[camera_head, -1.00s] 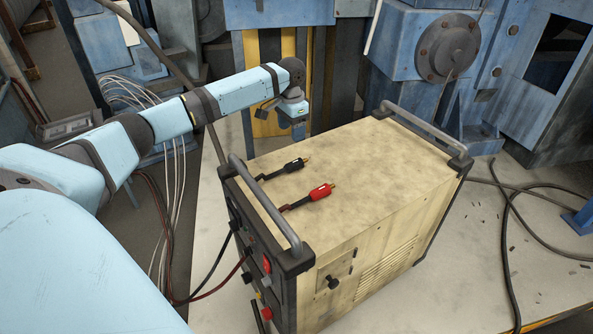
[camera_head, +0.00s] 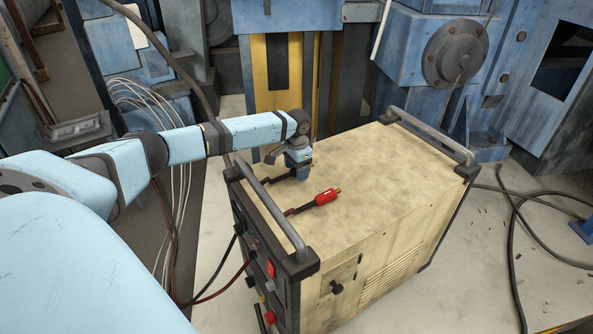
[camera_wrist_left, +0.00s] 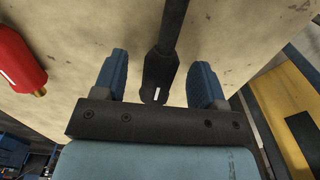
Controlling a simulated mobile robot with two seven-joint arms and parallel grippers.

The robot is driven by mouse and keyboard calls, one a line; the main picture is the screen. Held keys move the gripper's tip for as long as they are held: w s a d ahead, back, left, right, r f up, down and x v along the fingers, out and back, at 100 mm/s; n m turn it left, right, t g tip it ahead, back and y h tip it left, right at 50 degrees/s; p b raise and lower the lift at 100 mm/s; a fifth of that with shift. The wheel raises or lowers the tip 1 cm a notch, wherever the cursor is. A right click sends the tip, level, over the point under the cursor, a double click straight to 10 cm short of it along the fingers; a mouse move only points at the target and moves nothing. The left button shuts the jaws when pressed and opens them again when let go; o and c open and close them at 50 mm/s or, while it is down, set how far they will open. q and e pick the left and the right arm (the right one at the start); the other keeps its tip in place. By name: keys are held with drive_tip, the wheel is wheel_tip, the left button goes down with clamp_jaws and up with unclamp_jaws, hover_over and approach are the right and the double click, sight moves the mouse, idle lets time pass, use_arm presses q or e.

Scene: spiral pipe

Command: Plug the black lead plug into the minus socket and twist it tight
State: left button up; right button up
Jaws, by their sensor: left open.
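The black lead plug (camera_wrist_left: 159,76) lies on top of the beige welder box. In the left wrist view it sits between the two blue fingers of my open left gripper (camera_wrist_left: 161,82), with a gap on each side. In the head view my left gripper (camera_head: 298,170) is low over the box top and hides most of the black plug; its dark cable end (camera_head: 277,179) shows. The sockets are on the dark front panel (camera_head: 262,262), seen at a steep angle; I cannot tell which is the minus socket. My right gripper is out of view.
A red lead plug (camera_head: 327,196) lies beside the black one on the box top (camera_head: 380,165); it also shows in the left wrist view (camera_wrist_left: 20,62). Grey handles (camera_head: 268,212) rise at both ends of the box. Cables hang by the front panel.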

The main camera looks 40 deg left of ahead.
use_arm(q)
drive_tip(key=c, duration=1.1)
